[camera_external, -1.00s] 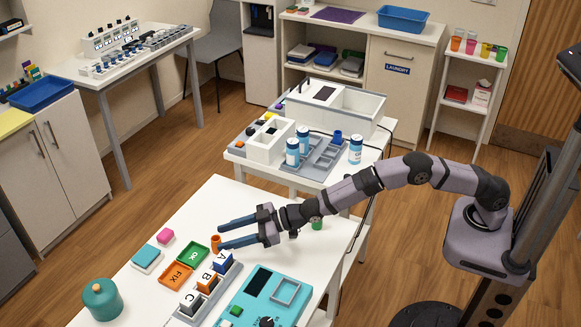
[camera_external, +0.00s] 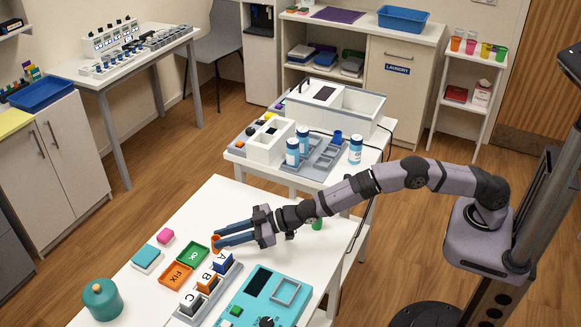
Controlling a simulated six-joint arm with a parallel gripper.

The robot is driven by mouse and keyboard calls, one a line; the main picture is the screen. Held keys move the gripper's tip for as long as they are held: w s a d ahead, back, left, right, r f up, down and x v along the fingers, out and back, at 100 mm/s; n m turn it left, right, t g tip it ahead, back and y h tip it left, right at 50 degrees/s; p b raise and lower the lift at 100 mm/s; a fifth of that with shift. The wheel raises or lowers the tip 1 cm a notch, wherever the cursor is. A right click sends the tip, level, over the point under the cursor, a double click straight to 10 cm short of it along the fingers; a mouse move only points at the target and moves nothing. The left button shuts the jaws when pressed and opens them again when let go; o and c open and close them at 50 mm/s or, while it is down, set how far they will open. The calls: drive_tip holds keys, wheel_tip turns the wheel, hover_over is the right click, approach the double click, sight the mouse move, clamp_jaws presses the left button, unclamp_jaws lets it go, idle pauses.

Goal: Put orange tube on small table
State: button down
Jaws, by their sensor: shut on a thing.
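The small orange tube (camera_external: 214,239) stands near the back of the white front table (camera_external: 222,195), behind the green OK tray. My gripper (camera_external: 217,238) reaches in from the right, low over that table. Its two dark blue fingers are shut on the tube and hide part of it. I cannot tell whether the tube touches the tabletop. A smaller white table (camera_external: 281,173) stands behind the front table. It holds a grey compartment tray, several blue-and-white bottles and a white box.
Near the gripper are the green OK tray (camera_external: 193,254), orange FIX tray (camera_external: 176,276), a rack of lettered cards (camera_external: 207,291) and a teal device (camera_external: 262,299). A green item (camera_external: 317,223) stands beneath my arm. The front table's back left is clear.

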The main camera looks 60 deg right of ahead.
wheel_tip(320, 180, up, 10)
drive_tip(key=p, duration=0.2)
drive_tip(key=shift+p, duration=0.4)
wheel_tip(320, 180, up, 12)
drive_tip(key=p, duration=1.1)
drive_tip(key=shift+p, duration=0.4)
drive_tip(key=shift+f, duration=0.25)
wheel_tip(320, 180, down, 11)
drive_tip(key=b, duration=1)
drive_tip(key=shift+b, duration=0.35)
drive_tip(key=shift+f, duration=0.15)
drive_tip(key=shift+f+b, duration=1.85)
drive_tip(key=shift+f, duration=3.1)
